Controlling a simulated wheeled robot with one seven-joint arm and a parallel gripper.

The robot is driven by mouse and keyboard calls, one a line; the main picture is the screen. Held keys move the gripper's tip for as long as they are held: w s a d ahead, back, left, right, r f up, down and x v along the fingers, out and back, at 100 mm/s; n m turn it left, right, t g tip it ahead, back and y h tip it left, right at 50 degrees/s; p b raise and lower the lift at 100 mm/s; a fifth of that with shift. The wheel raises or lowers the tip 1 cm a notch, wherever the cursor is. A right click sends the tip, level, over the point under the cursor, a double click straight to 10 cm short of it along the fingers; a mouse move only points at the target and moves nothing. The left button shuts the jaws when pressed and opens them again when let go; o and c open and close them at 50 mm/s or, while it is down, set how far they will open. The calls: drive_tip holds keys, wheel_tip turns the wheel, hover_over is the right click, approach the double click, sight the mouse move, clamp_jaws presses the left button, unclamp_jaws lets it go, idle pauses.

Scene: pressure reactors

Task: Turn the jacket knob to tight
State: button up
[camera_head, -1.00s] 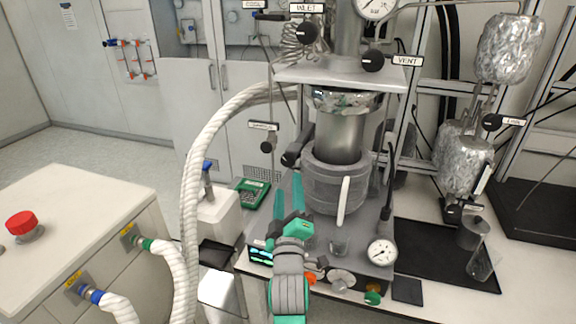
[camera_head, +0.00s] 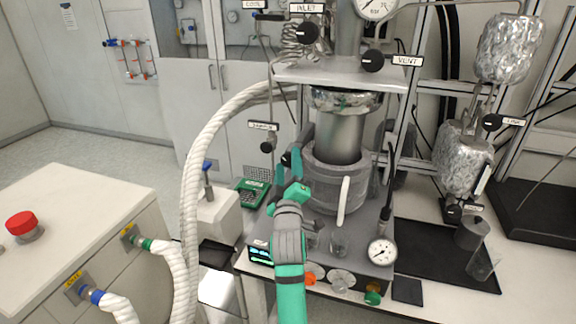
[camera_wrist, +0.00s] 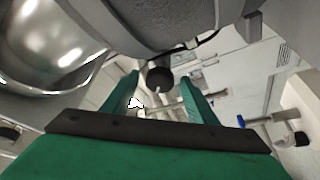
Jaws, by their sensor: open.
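The black knob (camera_head: 286,158) on the left side of the grey jacketed vessel (camera_head: 333,182) is partly covered by my gripper in the head view. No label for it is readable, but its place on the jacket fits the jacket knob. My gripper (camera_head: 296,150), with teal fingers, is raised at the vessel's left side. In the wrist view my gripper (camera_wrist: 163,90) is open, and a round black knob (camera_wrist: 160,78) shows between its fingertips with a gap on each side. I cannot tell whether the fingers reach around it.
A second black knob (camera_head: 266,147) with a label hangs just left of my gripper. A thick white hose (camera_head: 195,150) arches further left. The metal top plate (camera_head: 340,73) overhangs above.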

drive_tip(key=c, duration=1.1)
drive_tip(key=shift+o, duration=0.2)
drive_tip(key=shift+a+m+t+h, duration=0.1)
drive_tip(key=shift+m+t+h, duration=0.25)
drive_tip(key=shift+m, duration=0.65)
drive_tip(key=shift+f+m+h, duration=0.1)
drive_tip(key=shift+m+h, duration=0.25)
drive_tip(key=shift+m, duration=0.55)
drive_tip(key=o, duration=1.1)
drive_tip(key=shift+c, duration=0.2)
drive_tip(key=shift+w+n, duration=0.1)
drive_tip(key=shift+n, duration=0.2)
